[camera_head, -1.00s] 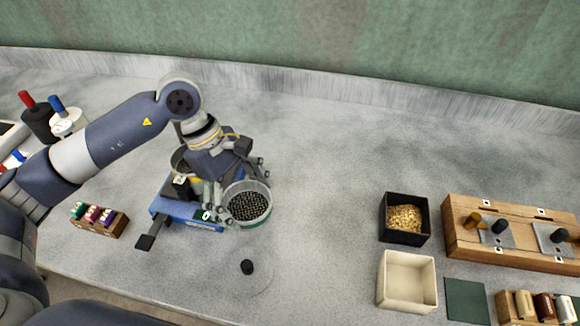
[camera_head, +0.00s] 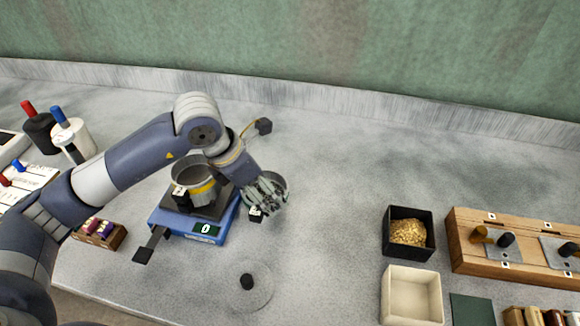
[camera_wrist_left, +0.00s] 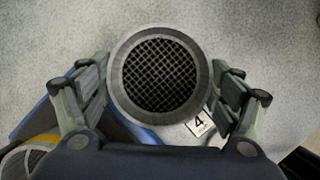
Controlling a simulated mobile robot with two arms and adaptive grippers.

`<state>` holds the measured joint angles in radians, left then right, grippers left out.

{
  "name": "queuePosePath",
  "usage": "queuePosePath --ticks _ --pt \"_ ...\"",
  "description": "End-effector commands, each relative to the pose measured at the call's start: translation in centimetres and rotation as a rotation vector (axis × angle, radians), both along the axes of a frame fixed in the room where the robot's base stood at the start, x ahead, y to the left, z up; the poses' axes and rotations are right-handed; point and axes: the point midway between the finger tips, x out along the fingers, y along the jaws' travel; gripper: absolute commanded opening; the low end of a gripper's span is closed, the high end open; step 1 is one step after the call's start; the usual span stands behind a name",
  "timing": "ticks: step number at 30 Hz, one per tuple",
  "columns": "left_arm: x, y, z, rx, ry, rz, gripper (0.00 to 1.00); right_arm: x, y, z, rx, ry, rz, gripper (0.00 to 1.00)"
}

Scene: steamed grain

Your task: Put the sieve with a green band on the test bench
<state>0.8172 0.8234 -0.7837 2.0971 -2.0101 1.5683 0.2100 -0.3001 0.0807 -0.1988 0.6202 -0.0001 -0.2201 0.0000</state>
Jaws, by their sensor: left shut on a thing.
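My left gripper (camera_head: 268,197) is shut on a round metal sieve (camera_head: 278,181) and holds it just right of a blue device (camera_head: 216,233) with a display reading 0. In the left wrist view the sieve's dark mesh (camera_wrist_left: 160,75) faces the camera between the fingers, with a tag reading 4 beside its rim. Its green band is hidden now by the fingers and the angle. Another sieve with a yellow band (camera_head: 204,188) sits on the blue device. My right gripper is out of view.
At right are a black box of grain (camera_head: 424,251), a cream tray (camera_head: 385,297), a green mat (camera_head: 473,310) and a wooden rack (camera_head: 455,245). The middle counter is clear.

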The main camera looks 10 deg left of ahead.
Motion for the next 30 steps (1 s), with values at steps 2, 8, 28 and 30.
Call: queuePosePath --ticks 2,8,28,30 --pt "2.0 -0.7 0.3 -0.002 0.001 0.000 0.53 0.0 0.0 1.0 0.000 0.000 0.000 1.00" --pt "6.3 -1.8 -0.2 -0.002 0.001 0.000 0.53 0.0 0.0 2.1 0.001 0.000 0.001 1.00" --pt "11.7 -3.2 -3.5 0.000 0.005 -0.002 0.53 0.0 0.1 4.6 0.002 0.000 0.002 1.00" --pt "11.7 -3.3 -4.3 0.000 0.003 -0.003 0.53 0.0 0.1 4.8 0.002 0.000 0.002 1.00"
